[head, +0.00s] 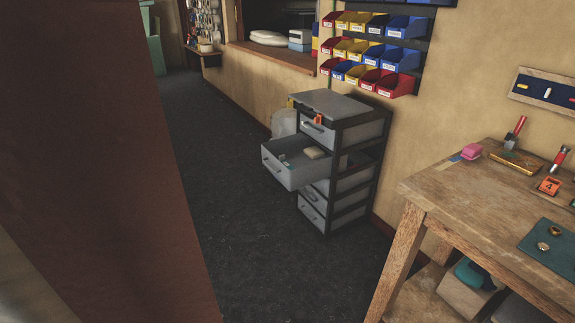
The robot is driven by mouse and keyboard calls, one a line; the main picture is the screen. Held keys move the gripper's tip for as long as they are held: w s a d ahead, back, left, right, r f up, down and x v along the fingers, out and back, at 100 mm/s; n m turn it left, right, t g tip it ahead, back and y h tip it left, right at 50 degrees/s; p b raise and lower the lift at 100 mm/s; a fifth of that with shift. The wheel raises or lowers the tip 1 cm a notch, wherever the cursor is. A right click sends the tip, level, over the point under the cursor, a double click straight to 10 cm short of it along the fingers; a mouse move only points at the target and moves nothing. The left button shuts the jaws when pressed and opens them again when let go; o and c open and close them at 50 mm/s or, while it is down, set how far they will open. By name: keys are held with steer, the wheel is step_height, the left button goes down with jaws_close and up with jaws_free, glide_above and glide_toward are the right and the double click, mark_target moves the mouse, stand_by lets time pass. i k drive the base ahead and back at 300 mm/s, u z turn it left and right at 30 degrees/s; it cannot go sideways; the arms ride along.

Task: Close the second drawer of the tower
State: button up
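The drawer tower (375,155) stands against the wall right of centre, with a dark frame and grey drawers. Its second drawer (290,176) from the top is pulled far out towards the left. A few small things, one of them a beige block (315,152), lie inside it. The top drawer (318,132) and the lower drawers (312,207) look shut or nearly so. An orange tag (318,118) shows by the top drawer. My gripper is not in this view.
A wooden workbench (430,190) with tools stands at the right, near the tower. A large brown surface (100,150) blocks the left side close by. Dark floor (240,240) in front of the open drawer is clear. Coloured bins (380,50) hang above the tower.

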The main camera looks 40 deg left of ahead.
mark_target(299, 151)
steer(key=k, duration=1.65)
steer(key=u, duration=2.05)
steer(key=i, duration=2.95)
steer(key=z, duration=1.3)
steer(key=i, duration=1)
